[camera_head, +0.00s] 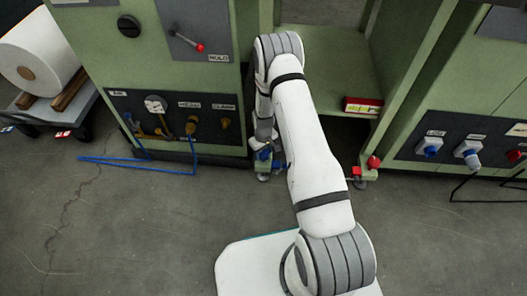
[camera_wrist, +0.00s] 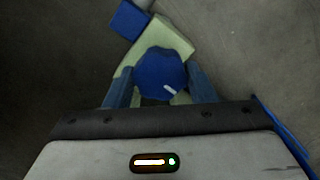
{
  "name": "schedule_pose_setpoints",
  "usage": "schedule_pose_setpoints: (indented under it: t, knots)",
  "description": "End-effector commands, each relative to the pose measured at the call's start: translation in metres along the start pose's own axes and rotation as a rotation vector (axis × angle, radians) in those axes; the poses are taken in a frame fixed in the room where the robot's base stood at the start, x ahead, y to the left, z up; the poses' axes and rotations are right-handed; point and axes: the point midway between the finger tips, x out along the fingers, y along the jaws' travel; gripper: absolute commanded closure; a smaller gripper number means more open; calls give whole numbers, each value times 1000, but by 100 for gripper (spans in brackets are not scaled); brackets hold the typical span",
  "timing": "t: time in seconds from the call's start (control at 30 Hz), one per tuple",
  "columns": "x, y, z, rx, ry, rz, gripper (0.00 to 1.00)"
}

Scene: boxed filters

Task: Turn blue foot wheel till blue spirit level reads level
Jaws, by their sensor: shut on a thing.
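The blue foot wheel (camera_wrist: 160,72) shows in the wrist view, with a short white mark on its lower right. My gripper (camera_wrist: 161,88) has one finger on each side of the wheel and is shut on it. A blue block (camera_wrist: 128,19) sits beyond the wheel at the upper left, on the pale green foot. It may be the blue spirit level, but no bubble or reading shows. In the head view the blue parts (camera_head: 264,154) by the machine's foot are small and partly covered by my arm.
A blue hose (camera_head: 140,164) lies on the floor at left. A cart with a white roll (camera_head: 40,55) stands far left. Open concrete floor lies in front.

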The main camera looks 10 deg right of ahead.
Motion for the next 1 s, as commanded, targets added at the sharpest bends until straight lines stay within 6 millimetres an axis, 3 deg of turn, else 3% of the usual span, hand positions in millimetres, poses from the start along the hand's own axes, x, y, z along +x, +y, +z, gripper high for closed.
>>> schedule_pose_setpoints:
  t: [1.0]
  knots:
    - [0,0,0,-912,0,0,73]
